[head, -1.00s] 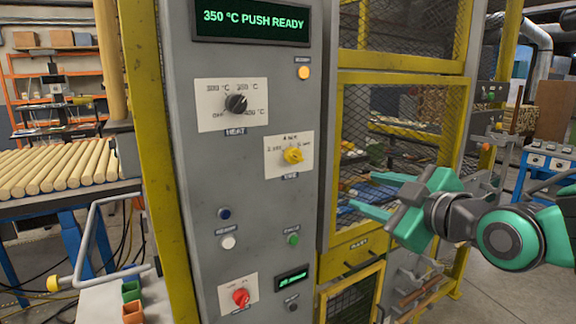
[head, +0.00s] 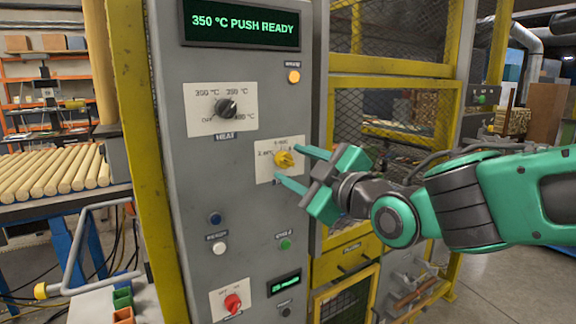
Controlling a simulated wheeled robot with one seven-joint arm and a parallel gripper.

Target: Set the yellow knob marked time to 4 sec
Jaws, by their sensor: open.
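The yellow knob (head: 284,159) sits on a white scale plate (head: 264,166) on the grey control panel. The plate's time marks are too small to read surely, and its right part is partly hidden by my gripper. I cannot tell which mark the knob points at. My gripper (head: 291,164) is open, its two green fingers reaching left toward the panel. One fingertip is level with or slightly above the knob and the other is below it. I cannot tell whether either touches it.
The black heat knob (head: 227,108) is up and left of the yellow knob. A red knob (head: 232,303) and several buttons, including a green one (head: 286,244), are lower. The display (head: 242,25) reads 350 °C PUSH READY. A yellow-framed mesh cage (head: 390,110) stands right of the panel.

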